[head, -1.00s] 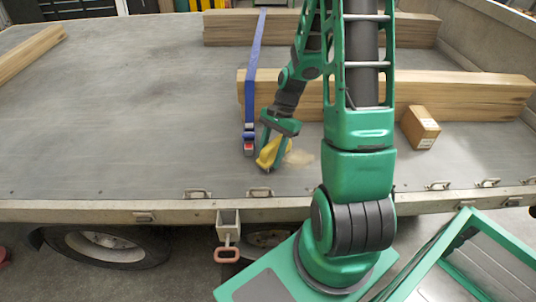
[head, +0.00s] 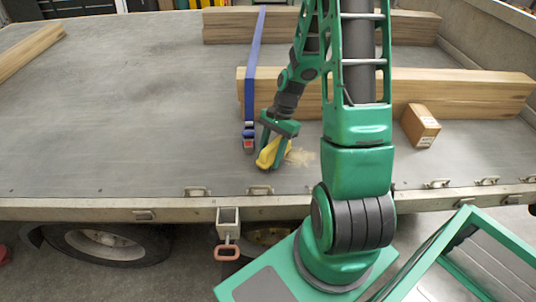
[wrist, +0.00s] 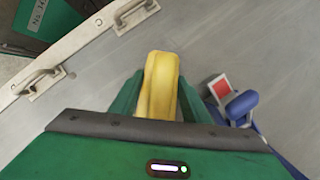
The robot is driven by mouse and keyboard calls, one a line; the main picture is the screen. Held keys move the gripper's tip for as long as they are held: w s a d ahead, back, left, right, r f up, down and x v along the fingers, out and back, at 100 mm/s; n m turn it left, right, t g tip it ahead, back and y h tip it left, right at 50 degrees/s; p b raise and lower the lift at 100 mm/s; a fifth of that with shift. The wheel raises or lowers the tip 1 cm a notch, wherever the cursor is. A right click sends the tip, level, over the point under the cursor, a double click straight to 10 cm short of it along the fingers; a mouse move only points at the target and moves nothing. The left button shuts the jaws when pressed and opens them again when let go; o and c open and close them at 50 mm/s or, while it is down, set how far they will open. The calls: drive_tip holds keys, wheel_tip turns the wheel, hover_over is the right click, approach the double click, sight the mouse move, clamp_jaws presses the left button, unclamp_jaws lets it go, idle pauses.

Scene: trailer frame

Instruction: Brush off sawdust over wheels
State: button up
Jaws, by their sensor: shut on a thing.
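My gripper (head: 272,150) is shut on a yellow object (head: 266,154), perhaps a sponge or brush head, held low at the trailer bed (head: 130,120). In the wrist view the yellow object (wrist: 158,85) stands out between my green fingers. A patch of pale sawdust (head: 300,157) lies on the bed just right of the gripper. I cannot tell whether the yellow object touches the bed. Below the bed's edge a wheel (head: 108,243) shows at the left. A second wheel (head: 268,237) is mostly hidden behind the handle bracket and my base.
A blue strap (head: 253,80) with a red-and-blue buckle lies left of the gripper, over a long timber beam (head: 450,92). Metal handles (head: 198,191) line the front edge.

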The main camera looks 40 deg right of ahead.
sight(300, 159)
drive_tip(key=shift+f, duration=0.25)
drive_tip(key=shift+d, duration=0.1)
